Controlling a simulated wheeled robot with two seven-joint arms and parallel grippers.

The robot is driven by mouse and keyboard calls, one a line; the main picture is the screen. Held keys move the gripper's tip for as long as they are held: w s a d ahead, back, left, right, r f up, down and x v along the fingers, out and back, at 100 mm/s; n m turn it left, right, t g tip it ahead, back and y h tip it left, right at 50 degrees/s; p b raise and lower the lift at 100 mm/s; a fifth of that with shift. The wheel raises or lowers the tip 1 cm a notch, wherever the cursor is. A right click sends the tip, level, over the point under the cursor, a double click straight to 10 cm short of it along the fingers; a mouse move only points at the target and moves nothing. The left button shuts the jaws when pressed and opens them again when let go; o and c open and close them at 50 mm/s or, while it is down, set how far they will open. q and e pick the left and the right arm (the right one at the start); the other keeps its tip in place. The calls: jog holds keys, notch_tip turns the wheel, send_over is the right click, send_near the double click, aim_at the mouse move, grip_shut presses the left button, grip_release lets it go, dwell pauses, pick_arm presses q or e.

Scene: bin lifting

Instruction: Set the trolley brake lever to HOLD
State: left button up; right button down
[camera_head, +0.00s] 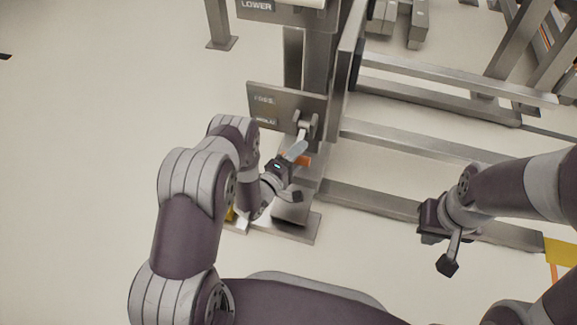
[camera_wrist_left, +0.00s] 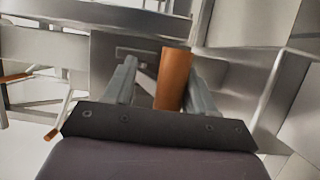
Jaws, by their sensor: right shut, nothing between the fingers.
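The trolley brake lever has an orange handle (camera_head: 304,160), which shows beside my left gripper (camera_head: 296,152) in the head view. Its metal pivot (camera_head: 308,124) sits at the right side of a grey label plate (camera_head: 285,105). FREE is the upper label; the lower label is too blurred to read surely. In the left wrist view the orange handle (camera_wrist_left: 173,78) stands between my two spread fingers, close to the right finger, with a gap on the left. My right gripper (camera_head: 448,263) is shut and empty, away from the lever at the right.
A metal post and frame with long rails (camera_head: 450,140) fill the upper right. A LOWER label (camera_head: 257,5) is on a panel above the brake plate. A foot plate (camera_head: 290,228) lies below the lever. The floor at left is clear.

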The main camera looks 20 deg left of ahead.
pick_arm(q)
jog(key=s+a+f+b, duration=0.1)
jog(key=s+a+f, duration=0.1)
jog(key=s, duration=0.3)
jog(key=s+a+f+b, duration=0.1)
jog(key=s+a+f, duration=0.2)
jog(key=s+f, duration=0.2)
jog(key=shift+s+a, duration=0.35)
jog(key=shift+s, duration=0.05)
pick_arm(e)
notch_tip(320, 180, down, 2)
jog(key=shift+f, duration=0.15)
dwell(0.3)
